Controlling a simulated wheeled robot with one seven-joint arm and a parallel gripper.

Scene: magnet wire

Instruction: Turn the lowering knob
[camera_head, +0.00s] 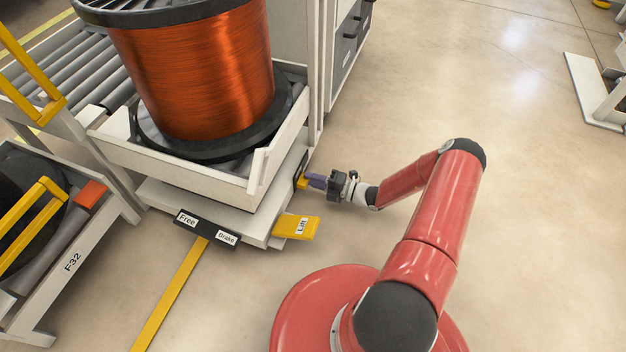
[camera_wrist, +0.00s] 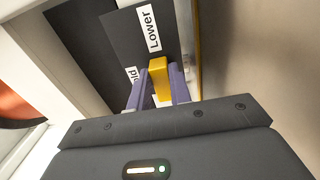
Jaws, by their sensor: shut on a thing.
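The lowering knob (camera_wrist: 159,84) is a yellow bar on a dark plate (camera_wrist: 105,45) with a white "Lower" label (camera_wrist: 149,28) and a second label partly hidden by a finger. In the wrist view my gripper (camera_wrist: 159,88) has its two purple fingers on either side of the knob, shut on it. In the head view my gripper (camera_head: 312,181) reaches from the right to the side of the lift cart (camera_head: 240,196), where a little of the yellow knob (camera_head: 302,183) shows at its fingertips.
A large copper wire spool (camera_head: 205,75) stands in the cart's white cradle (camera_head: 180,172). A yellow "Lift" pedal (camera_head: 292,228) and a "Free/Brake" bar (camera_head: 207,228) stick out at the front. A roller conveyor (camera_head: 85,75) is behind left.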

